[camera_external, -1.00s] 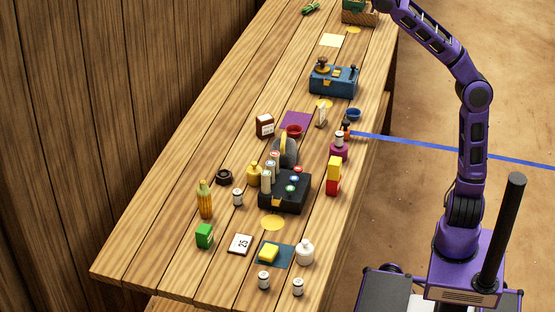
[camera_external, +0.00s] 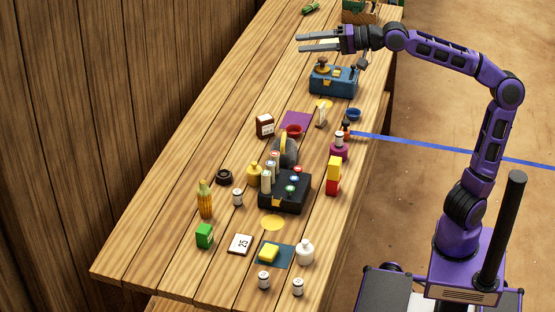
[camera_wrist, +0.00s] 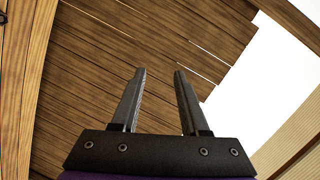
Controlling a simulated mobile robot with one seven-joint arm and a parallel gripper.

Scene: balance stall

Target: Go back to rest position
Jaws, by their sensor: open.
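My gripper (camera_external: 318,43) is at the upper middle of the external view, above the far part of the wooden table (camera_external: 130,262). Its two grey fingers point left and are apart, with nothing between them. The purple arm reaches out from the right at about the height of the blue box's far side. In the wrist view my gripper (camera_wrist: 155,75) shows both fingers spread and empty, against a wooden plank wall (camera_wrist: 85,60) and a bright white area.
A blue box (camera_external: 333,82) with knobs stands just below the gripper in the picture.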

